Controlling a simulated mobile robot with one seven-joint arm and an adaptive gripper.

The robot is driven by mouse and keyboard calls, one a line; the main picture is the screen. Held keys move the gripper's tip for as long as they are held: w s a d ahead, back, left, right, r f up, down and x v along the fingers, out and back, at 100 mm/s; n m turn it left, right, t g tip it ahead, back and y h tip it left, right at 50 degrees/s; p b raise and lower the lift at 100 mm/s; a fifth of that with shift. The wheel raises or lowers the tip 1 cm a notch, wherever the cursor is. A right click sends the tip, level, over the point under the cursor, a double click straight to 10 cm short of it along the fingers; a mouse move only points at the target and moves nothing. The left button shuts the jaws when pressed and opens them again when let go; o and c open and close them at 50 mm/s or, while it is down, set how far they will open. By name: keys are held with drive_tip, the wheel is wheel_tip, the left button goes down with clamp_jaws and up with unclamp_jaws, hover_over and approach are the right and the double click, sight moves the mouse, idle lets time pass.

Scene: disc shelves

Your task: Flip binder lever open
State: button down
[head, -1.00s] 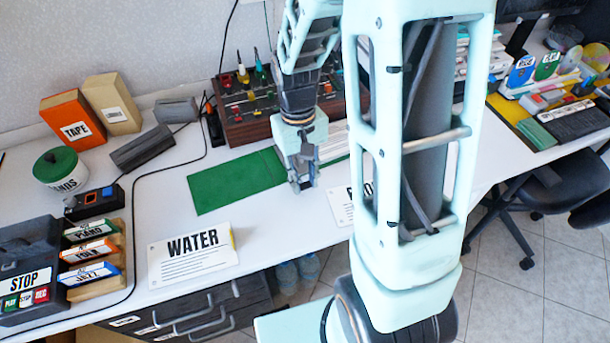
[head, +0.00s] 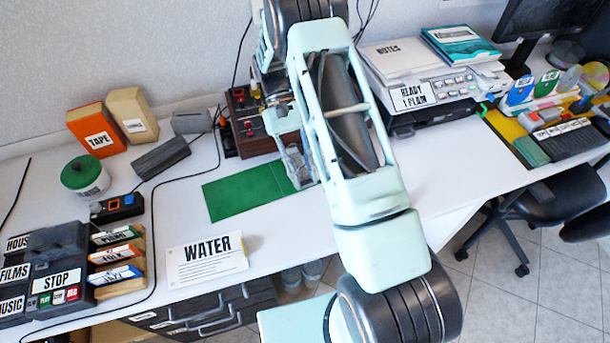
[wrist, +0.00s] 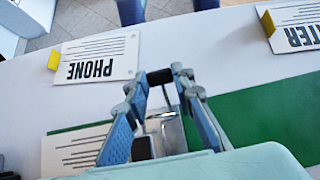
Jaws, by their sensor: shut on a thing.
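The green binder (head: 235,195) lies open on the white table, with its left cover flat. In the wrist view, a green cover (wrist: 275,115) shows to the right and a lined white page (wrist: 75,150) to the left. A shiny metal mechanism (wrist: 170,132) sits between them, partly hidden by my fingers. My gripper (wrist: 160,92) is over this spine area with its blue-padded fingers on either side of a small dark piece (wrist: 160,77), which looks like the lever's end. In the head view my gripper (head: 299,168) is at the cover's right edge; my arm hides the rest of the binder.
A WATER card (head: 207,262) lies in front of the binder, and a PHONE card (wrist: 97,58) shows in the wrist view. A brown control box (head: 255,130) stands behind. A cable crosses the table at left.

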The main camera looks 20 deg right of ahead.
drive_tip(key=shift+w+g, duration=0.35)
drive_tip(key=shift+g, duration=0.15)
drive_tip(key=shift+w, duration=0.1)
drive_tip(key=c, duration=1.6)
unclamp_jaws()
drive_tip(key=shift+v, duration=3.75)
drive_tip(key=shift+a, duration=0.1)
drive_tip(key=shift+w, duration=0.1)
